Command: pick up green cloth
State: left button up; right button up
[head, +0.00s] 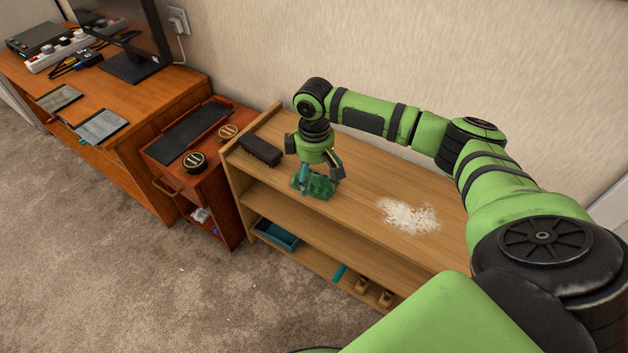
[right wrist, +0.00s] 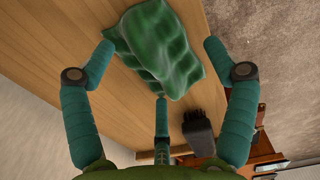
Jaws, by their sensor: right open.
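The green cloth (head: 316,185) lies crumpled on the wooden shelf top, near its front left part. My right gripper (head: 320,176) is just above it, pointing down, with its fingers spread. In the right wrist view the cloth (right wrist: 158,48) lies between and beyond the open fingers of my right gripper (right wrist: 160,75). I cannot tell whether any finger touches it. My left gripper is not in view.
A dark block-like object (head: 261,150) sits left of the cloth; a dark object also shows in the wrist view (right wrist: 198,130). White powder (head: 409,216) lies on the shelf unit (head: 370,188) to the right. A red-brown cabinet (head: 190,175) and desk (head: 160,100) stand left.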

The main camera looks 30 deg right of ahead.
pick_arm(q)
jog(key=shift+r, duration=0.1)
pick_arm(e)
jog(key=shift+c, duration=0.4)
jog(key=shift+f, duration=0.1)
jog(key=c, duration=1.5)
jog(key=shift+o, duration=0.2)
jog(key=shift+s, duration=0.1)
jog(key=shift+r, duration=0.25)
jog(key=r, duration=0.1)
jog(key=r+p, duration=0.1)
jog(key=r, duration=0.1)
jog(key=r+p, duration=0.1)
jog(key=shift+s+d+r, duration=0.25)
jog(key=shift+s+d, duration=0.05)
jog(key=shift+d, duration=0.05)
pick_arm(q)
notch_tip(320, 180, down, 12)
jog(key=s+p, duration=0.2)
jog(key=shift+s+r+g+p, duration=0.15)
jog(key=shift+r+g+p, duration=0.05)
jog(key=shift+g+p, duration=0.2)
pick_arm(e)
jog(key=s+d+r, duration=0.5)
jog(key=s+r, duration=0.1)
jog(key=s, duration=0.3)
jog(key=shift+d, duration=0.2)
